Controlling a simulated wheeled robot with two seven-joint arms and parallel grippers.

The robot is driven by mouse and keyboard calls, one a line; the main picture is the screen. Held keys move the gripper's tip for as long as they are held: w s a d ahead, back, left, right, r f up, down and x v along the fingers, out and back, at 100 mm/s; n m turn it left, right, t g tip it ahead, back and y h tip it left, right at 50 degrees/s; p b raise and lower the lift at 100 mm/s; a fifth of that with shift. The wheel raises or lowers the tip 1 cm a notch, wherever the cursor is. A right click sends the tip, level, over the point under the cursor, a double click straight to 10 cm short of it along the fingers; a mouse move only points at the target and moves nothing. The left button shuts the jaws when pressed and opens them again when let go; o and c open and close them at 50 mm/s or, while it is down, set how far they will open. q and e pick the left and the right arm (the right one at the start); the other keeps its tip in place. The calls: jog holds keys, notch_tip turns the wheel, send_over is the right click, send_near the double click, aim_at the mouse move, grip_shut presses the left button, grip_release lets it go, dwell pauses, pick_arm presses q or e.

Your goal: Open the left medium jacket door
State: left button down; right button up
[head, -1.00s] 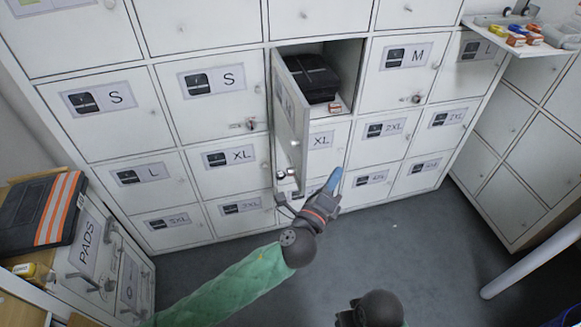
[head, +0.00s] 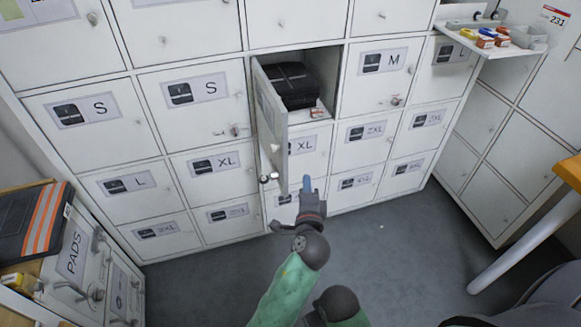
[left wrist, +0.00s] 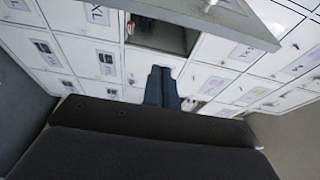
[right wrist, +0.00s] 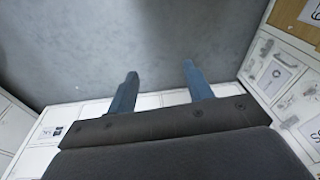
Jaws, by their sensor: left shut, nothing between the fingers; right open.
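The left medium jacket door (head: 273,125) stands swung out from its compartment, hinged on its left side. It also shows at the top of the left wrist view (left wrist: 225,14). A dark folded jacket (head: 290,82) lies inside the open compartment. My left gripper (head: 307,184) is shut and empty, just right of the door's lower free edge in the head view; I cannot tell whether it touches the door. Its blue fingers (left wrist: 162,86) are together in the left wrist view. My right gripper (right wrist: 158,88) is open and empty over the grey floor in the right wrist view.
Closed locker doors surround the opening, including the right M door (head: 383,72). A shelf (head: 480,45) with small coloured items juts out at the upper right. A cabinet with a striped dark item (head: 45,215) stands at the left. The floor (head: 400,255) in front is clear.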

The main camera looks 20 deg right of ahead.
pick_arm(q)
jog(key=p+x, duration=0.2)
jog(key=x, duration=0.6)
jog(key=shift+s+a+f+p, duration=0.15)
jog(key=shift+a+p, duration=0.3)
jog(key=shift+a, duration=0.6)
jog(key=shift+s+a+r+p, duration=0.15)
jog(key=shift+a+p, duration=0.25)
jog(key=shift+a, duration=0.6)
pick_arm(e)
notch_tip(320, 180, down, 16)
jog(key=shift+d+f, duration=0.2)
jog(key=shift+d, duration=0.2)
pick_arm(q)
jog(key=shift+f, duration=0.1)
pick_arm(e)
jog(key=shift+s, duration=0.1)
